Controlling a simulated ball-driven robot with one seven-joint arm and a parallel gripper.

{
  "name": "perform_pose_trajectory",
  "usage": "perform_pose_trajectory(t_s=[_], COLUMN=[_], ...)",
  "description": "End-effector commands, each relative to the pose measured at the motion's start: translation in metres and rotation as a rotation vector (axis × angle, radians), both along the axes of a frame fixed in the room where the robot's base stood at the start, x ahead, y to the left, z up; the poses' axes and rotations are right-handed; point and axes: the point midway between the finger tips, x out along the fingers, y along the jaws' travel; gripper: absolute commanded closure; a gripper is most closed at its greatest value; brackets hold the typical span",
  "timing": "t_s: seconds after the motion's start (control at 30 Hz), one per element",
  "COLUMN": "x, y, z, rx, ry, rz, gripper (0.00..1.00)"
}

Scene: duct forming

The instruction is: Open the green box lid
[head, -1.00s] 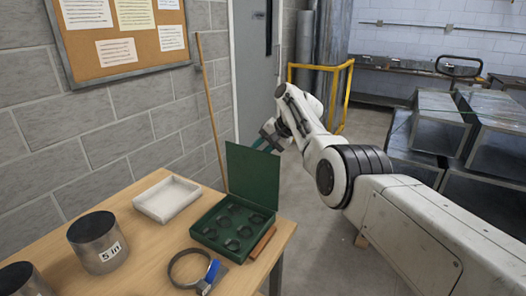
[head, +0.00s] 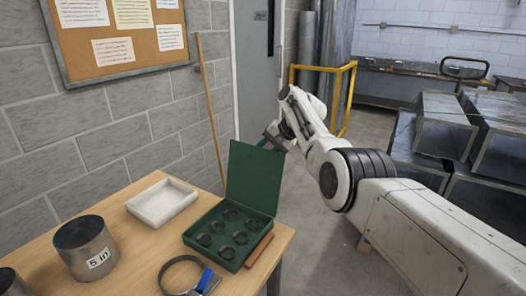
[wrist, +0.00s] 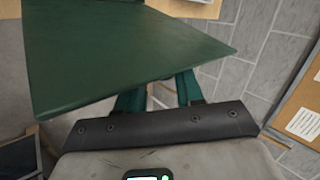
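The green box (head: 228,238) sits open on the wooden table, with several dark rings inside it. Its green lid (head: 254,178) stands up about vertical at the back edge of the box. My gripper (head: 272,138) is behind the lid's upper right edge. In the wrist view the lid (wrist: 120,45) fills the upper middle and covers the ends of my teal fingers (wrist: 160,92). The visible finger parts are apart with a gap between them. Whether they touch the lid cannot be told.
A white tray (head: 162,203), a metal can marked "5 in" (head: 86,250), a ring clamp with a blue handle (head: 190,278) and a wooden strip (head: 259,250) lie around the box. A wooden pole (head: 210,110) leans on the wall. Metal ducts (head: 445,125) stand at right.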

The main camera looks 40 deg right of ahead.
Motion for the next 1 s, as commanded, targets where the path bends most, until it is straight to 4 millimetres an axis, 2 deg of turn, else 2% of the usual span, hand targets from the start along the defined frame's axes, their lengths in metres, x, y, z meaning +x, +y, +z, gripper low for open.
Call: perform_pose_trajectory(t_s=[0.03,0.2,0.67,0.87,1.0], x=[-0.003,-0.002,-0.003,-0.017,-0.031], y=[0.002,0.002,-0.001,-0.009,-0.019], z=[-0.009,-0.007,0.006,0.021,0.039], rx=[0.005,0.005,0.003,0.003,0.003], ry=[0.015,0.01,-0.003,-0.003,-0.002], rz=[0.003,0.003,0.002,-0.001,-0.001], gripper=[0.64,0.5,0.5,0.5,0.5])
